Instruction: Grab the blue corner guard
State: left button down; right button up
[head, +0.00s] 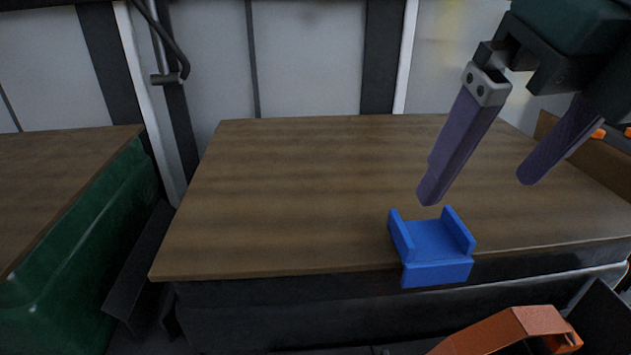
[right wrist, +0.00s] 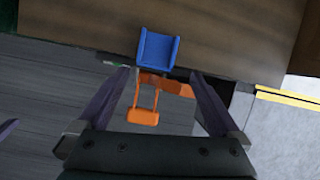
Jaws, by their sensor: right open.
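The blue corner guard (head: 437,241) sits over the front edge of the wooden table top, right of the middle in the head view. It has two raised side walls and a front face that hangs down past the edge. In the right wrist view the blue corner guard (right wrist: 158,50) lies ahead of the fingertips. My right gripper (head: 474,191) is open and empty, above and a little beyond the guard, its purple fingers pointing down. In the right wrist view its fingers (right wrist: 158,75) are spread apart, with the guard roughly centred ahead of them. My left gripper is not clearly in view.
The wooden table top (head: 290,190) is otherwise bare. An orange part (head: 510,328) stands below its front edge, and also shows between the fingers in the right wrist view (right wrist: 143,115). A green unit (head: 75,250) with a wooden top stands at left.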

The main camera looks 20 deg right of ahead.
aim_at(428, 240)
jog(key=shift+m, duration=0.8)
jog(key=b+x, duration=0.1)
jog(key=x, duration=0.3)
jog(key=shift+w+a, duration=0.15)
jog(key=shift+w, duration=0.05)
jog(key=b+x, duration=0.1)
jog(key=x, duration=0.1)
jog(key=b+x, duration=0.1)
jog(key=x, duration=0.2)
jog(key=shift+a+f, duration=0.15)
jog(key=shift+f, duration=0.15)
jog(key=shift+w, duration=0.1)
jog(key=shift+c, duration=0.4)
jog(key=c, duration=1)
jog(key=shift+r, duration=0.15)
